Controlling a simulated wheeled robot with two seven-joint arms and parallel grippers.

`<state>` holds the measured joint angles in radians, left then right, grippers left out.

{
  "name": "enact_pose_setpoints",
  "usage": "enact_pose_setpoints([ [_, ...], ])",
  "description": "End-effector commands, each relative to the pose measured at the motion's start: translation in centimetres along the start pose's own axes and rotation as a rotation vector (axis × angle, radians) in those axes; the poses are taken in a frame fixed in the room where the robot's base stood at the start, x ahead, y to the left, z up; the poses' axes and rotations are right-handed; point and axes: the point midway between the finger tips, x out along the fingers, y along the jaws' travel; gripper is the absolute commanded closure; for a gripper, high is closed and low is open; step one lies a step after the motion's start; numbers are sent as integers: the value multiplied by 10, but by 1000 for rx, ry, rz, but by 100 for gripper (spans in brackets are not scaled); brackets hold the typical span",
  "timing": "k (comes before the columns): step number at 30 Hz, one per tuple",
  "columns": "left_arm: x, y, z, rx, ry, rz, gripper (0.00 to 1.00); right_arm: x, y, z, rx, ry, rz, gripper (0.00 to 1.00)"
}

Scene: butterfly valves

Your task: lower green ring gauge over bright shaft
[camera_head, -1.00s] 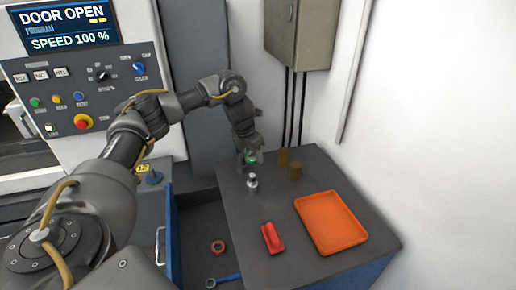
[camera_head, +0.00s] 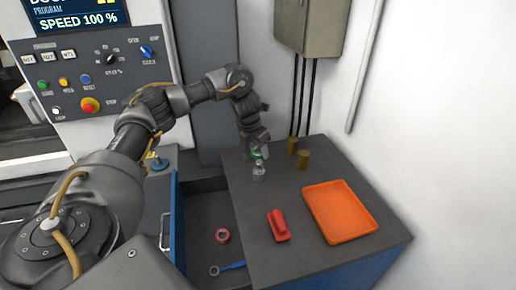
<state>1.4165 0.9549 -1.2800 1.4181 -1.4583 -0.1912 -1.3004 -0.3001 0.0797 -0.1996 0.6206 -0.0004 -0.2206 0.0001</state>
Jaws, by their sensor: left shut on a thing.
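The green ring gauge (camera_head: 257,154) is small and held in my left gripper (camera_head: 256,148), which is shut on it near the back left of the bench top. The bright shaft (camera_head: 259,172) stands upright on the bench directly below the ring. In this view the ring is at or just above the shaft's top; I cannot tell whether it touches or goes around it. The fingers partly hide the ring. My right gripper is not in view.
An orange tray (camera_head: 340,212) and a red object (camera_head: 278,226) lie on the bench top (camera_head: 305,258). Two brown cylinders (camera_head: 302,159) stand right of the shaft. An open drawer on the left holds a red ring (camera_head: 222,236) and a blue-handled tool (camera_head: 232,266).

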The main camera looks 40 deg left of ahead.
Motion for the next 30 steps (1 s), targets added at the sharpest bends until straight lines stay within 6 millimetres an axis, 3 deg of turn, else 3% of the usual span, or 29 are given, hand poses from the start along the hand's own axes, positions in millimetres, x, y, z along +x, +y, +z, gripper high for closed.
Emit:
enact_pose_setpoints([
  [13, 28, 0, -8, 0, -1, 0, 79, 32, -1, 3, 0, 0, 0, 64],
  [30, 43, 0, -12, 0, -1, 0, 79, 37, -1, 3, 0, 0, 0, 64],
])
